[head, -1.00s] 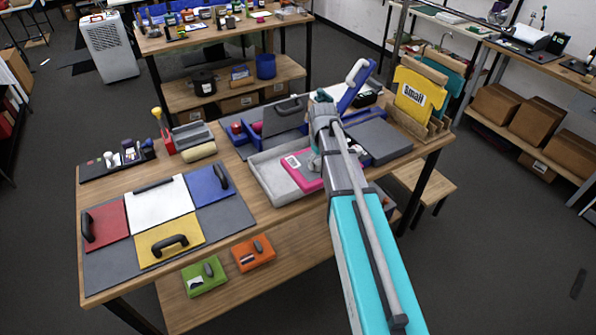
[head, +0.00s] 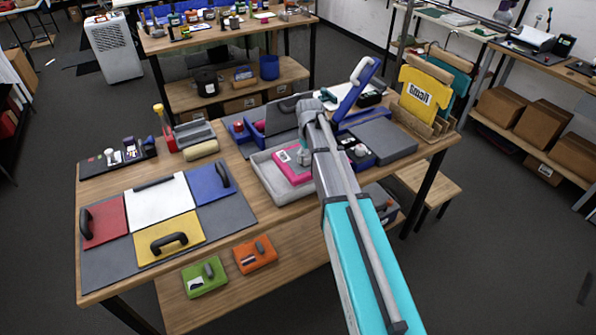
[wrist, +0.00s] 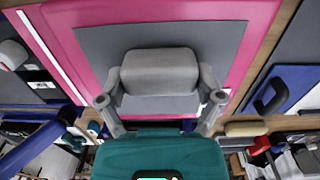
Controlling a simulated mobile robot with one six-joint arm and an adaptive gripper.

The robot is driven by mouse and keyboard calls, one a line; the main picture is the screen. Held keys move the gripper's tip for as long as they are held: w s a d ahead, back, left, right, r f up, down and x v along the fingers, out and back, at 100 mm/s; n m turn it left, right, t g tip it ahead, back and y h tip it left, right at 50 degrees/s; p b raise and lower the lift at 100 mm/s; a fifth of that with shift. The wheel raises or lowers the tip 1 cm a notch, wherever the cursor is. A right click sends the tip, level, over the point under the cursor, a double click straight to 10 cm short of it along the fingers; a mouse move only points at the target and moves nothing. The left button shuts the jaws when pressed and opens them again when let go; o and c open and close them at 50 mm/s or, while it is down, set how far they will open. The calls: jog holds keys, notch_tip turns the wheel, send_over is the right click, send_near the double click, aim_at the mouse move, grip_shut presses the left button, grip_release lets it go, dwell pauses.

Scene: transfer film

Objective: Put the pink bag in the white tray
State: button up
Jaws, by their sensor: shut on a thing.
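The pink bag (head: 290,169), a flat pink piece with a white label, is in the head view at the table's middle. It overlaps the inside of the white tray (head: 270,187), a shallow pale grey-white tray; I cannot tell whether it touches the floor. In the wrist view the pink bag (wrist: 258,40) fills the upper part, with a grey panel on it. My gripper (wrist: 160,105) is shut on the bag at its grey handle part. In the head view my gripper (head: 306,158) is mostly hidden behind my arm.
Right of the tray are a blue bin (head: 355,152) and a dark grey slab (head: 382,139). A blue upright piece (head: 356,86) stands behind. Left of it lie a beige roll (head: 201,150) and coloured panels with black handles (head: 170,242).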

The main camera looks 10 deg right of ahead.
aim_at(296, 160)
jog(key=w+a+f+b, duration=0.1)
jog(key=f, duration=0.1)
jog(key=w+a+f+b, duration=0.1)
jog(key=w+f+b, duration=0.1)
jog(key=w+a+f+b, duration=0.1)
jog(key=w+f+b, duration=0.1)
jog(key=shift+w+a, duration=0.2)
jog(key=shift+a, duration=0.05)
dwell(0.3)
jog(key=shift+w+a+f+b, duration=0.15)
jog(key=shift+w+f+b, duration=0.15)
jog(key=shift+f+b, duration=1.65)
jog(key=shift+b, duration=0.25)
jog(key=shift+f, duration=0.15)
jog(key=o, duration=1)
jog(key=shift+o, duration=0.2)
